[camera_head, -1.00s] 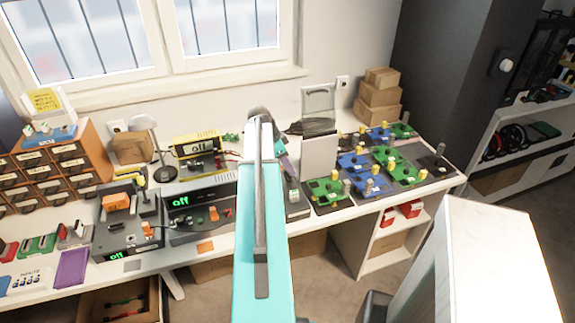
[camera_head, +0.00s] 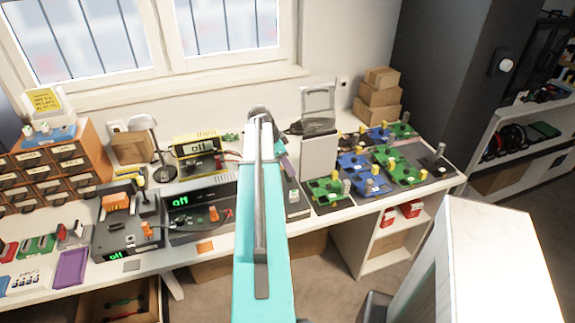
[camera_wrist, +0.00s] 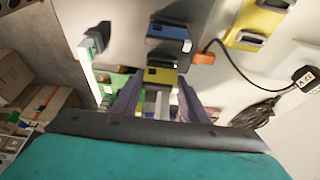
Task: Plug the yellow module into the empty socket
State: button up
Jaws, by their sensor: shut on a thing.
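In the wrist view, my gripper (camera_wrist: 160,101) has its two dark fingers on either side of a yellow module (camera_wrist: 161,76) with a dark marking. The fingers are shut on it. A blue module (camera_wrist: 168,38) of similar shape is just beyond it. I cannot make out an empty socket; whatever lies behind the yellow module is hidden.
An orange plug (camera_wrist: 203,58) with a black cable is close right of the modules. In the head view, green and blue boards (camera_head: 325,190) crowd the bench's right; instruments (camera_head: 200,205) stand left of my arm.

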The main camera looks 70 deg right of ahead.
jog(key=shift+f+b, duration=0.45)
jog(key=shift+f, duration=0.2)
dwell(1.4)
jog(key=o, duration=1.4)
jog(key=shift+r, duration=0.15)
jog(key=shift+b+v, duration=1.35)
jog(key=shift+v, duration=5.45)
jog(key=shift+w, duration=0.1)
